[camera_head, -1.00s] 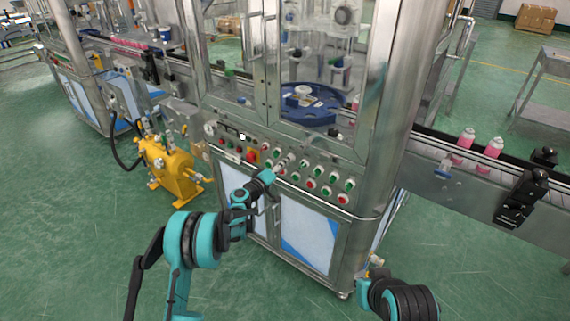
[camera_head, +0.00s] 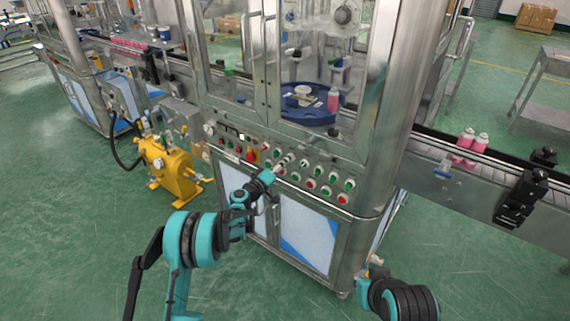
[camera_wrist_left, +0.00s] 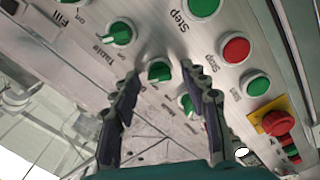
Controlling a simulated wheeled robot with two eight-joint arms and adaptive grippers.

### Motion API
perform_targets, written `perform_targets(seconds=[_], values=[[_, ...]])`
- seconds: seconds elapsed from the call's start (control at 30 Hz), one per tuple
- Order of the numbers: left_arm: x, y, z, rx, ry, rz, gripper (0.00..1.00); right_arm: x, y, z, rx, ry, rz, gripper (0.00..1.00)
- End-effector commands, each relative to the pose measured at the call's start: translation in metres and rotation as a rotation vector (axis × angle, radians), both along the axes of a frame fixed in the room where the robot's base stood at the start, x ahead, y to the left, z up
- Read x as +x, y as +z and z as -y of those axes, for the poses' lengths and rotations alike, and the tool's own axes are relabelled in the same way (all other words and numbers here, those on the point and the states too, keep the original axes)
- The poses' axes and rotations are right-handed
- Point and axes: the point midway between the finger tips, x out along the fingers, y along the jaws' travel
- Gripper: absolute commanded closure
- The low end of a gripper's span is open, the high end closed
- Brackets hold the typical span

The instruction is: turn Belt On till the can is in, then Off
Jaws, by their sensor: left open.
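My left gripper (camera_head: 286,162) is at the control panel (camera_head: 262,156) on the machine's front. In the left wrist view the left gripper (camera_wrist_left: 160,80) is open, with its fingertips on either side of a green knob (camera_wrist_left: 159,72). That knob's label is hidden, and I cannot tell whether the fingers touch it. A knob marked Table (camera_wrist_left: 118,34) is beside it. A pink can (camera_head: 333,100) stands at the right side of the blue round table (camera_head: 305,115) behind the glass. Two more pink cans (camera_head: 466,139) (camera_head: 481,143) stand close together on the belt (camera_head: 510,164) at right.
A red emergency button (camera_wrist_left: 279,122) and a red Stop button (camera_wrist_left: 236,50) are near the gripper in the left wrist view. A yellow pump (camera_head: 168,168) stands on the floor at left. My right arm shows at bottom right, without its gripper.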

Motion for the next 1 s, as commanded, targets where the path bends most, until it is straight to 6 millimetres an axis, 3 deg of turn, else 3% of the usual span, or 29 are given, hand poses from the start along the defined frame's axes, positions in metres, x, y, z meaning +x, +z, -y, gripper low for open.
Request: perform_targets(seconds=[0.6, 1.0], values=[[-0.088, 0.0, -0.064, 0.0, 0.001, 0.0, 0.55, 0.0, 0.0, 0.0, 0.0, 0.0, 0.0, 1.0], [-0.095, 0.0, -0.07, 0.0, 0.0, 0.0, 0.55, 0.0, 0.0, 0.0, 0.0, 0.0, 0.0, 1.0]])
